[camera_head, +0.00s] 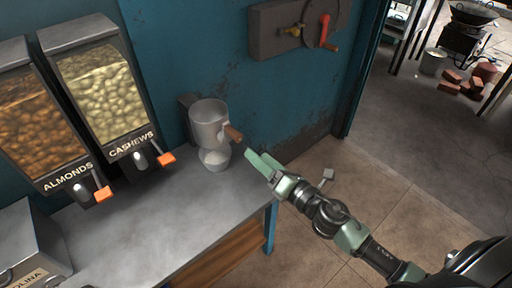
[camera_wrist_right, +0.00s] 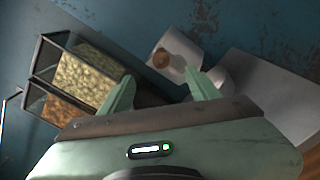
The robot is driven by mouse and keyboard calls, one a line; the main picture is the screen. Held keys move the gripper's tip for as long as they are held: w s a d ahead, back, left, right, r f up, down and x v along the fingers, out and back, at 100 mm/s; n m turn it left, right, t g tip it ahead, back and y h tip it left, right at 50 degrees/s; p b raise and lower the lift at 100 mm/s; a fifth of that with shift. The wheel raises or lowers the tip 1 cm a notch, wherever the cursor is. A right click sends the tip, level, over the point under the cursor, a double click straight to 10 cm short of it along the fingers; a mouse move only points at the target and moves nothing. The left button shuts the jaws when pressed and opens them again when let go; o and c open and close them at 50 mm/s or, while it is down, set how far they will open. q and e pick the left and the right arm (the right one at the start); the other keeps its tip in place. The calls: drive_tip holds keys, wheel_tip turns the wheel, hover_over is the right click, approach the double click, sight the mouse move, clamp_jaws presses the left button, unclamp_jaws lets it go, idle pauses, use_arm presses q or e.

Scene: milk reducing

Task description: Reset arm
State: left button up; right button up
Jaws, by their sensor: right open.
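My right gripper (camera_head: 262,163) is at the right of the counter in the head view, its green fingers pointing toward a grey metal cup-shaped container (camera_head: 208,124) with a brown wooden handle (camera_head: 233,133). The fingers are apart and hold nothing; they also show spread in the wrist view (camera_wrist_right: 162,92). The handle's round brown end (camera_wrist_right: 161,58) shows beyond the fingers in the wrist view. Below the container sits a small bowl (camera_head: 215,160) with white content. Whether a finger touches the handle is hard to tell. My left gripper does not show.
A wall box with a red lever (camera_head: 323,30) hangs above. Tiled floor (camera_head: 310,210) lies open right of the counter. Bricks (camera_head: 453,77) lie far right.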

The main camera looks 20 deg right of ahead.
drive_tip(key=s+d+f+m+g+h, duration=0.1)
drive_tip(key=d+f+m+g+h, duration=0.3)
drive_tip(key=f, duration=0.6)
drive_tip(key=s+d+f+m, duration=0.15)
drive_tip(key=f+m, duration=0.35)
drive_tip(key=f, duration=0.6)
drive_tip(key=s+d+f+m+g+h, duration=0.1)
drive_tip(key=s+d+f+m+g, duration=0.1)
drive_tip(key=s+f+m, duration=0.45)
drive_tip(key=s+d+f+m+g+h, duration=0.1)
drive_tip(key=s+f+g, duration=0.15)
drive_tip(key=f, duration=0.75)
drive_tip(key=s+a+f+m+g, duration=0.1)
drive_tip(key=s+f+m, duration=0.3)
drive_tip(key=s, duration=0.7)
drive_tip(key=s+a+f+m+g, duration=0.2)
drive_tip(key=s+f+m+g, duration=0.2)
drive_tip(key=s+f, duration=0.3)
drive_tip(key=s+a+f+m+g, duration=0.1)
drive_tip(key=s+f+m, duration=0.3)
drive_tip(key=s, duration=1)
wheel_tip(320, 180, down, 2)
drive_tip(key=shift+s+a+f+g, duration=0.25)
drive_tip(key=shift+s+a+g, duration=0.05)
drive_tip(key=shift+g, duration=0.45)
